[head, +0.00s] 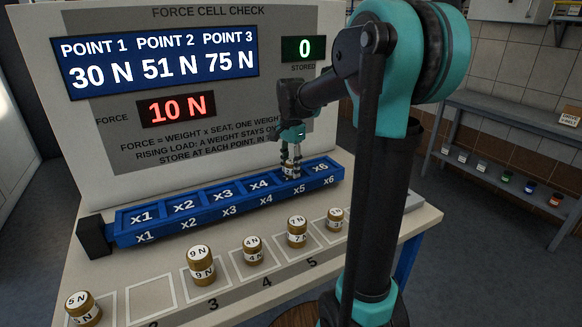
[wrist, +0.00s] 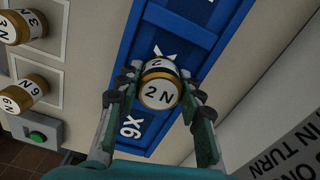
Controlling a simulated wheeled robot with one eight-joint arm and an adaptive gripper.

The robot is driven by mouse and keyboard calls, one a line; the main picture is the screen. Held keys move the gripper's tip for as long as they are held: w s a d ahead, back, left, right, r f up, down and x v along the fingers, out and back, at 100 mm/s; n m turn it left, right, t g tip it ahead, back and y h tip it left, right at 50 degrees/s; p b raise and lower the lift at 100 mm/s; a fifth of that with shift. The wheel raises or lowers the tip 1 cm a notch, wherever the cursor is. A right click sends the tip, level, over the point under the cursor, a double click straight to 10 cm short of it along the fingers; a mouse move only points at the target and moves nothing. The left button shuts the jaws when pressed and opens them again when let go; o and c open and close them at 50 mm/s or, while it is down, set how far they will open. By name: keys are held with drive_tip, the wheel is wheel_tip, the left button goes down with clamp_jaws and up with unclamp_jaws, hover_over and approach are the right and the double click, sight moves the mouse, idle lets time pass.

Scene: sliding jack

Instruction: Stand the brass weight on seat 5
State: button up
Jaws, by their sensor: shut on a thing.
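The brass weight (wrist: 160,88), labelled 2 N with a white band, is between the fingers of my gripper (wrist: 158,98) in the wrist view. My gripper is shut on it. In the head view my gripper (head: 290,160) points down at seat x5 of the blue rail (head: 222,212), and the weight (head: 289,169) is partly hidden by the fingers. The weight looks upright at seat x5, and the red force display (head: 177,108) reads 10 N. Its contact with the seat is hidden.
The display panel rises behind. A green button (wrist: 37,136) shows in the wrist view. Seats x1 to x4 are empty.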

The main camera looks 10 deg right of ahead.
sight(291, 162)
drive_tip(key=o, duration=1.3)
wheel_tip(291, 162, up, 12)
drive_tip(key=shift+r, duration=0.1)
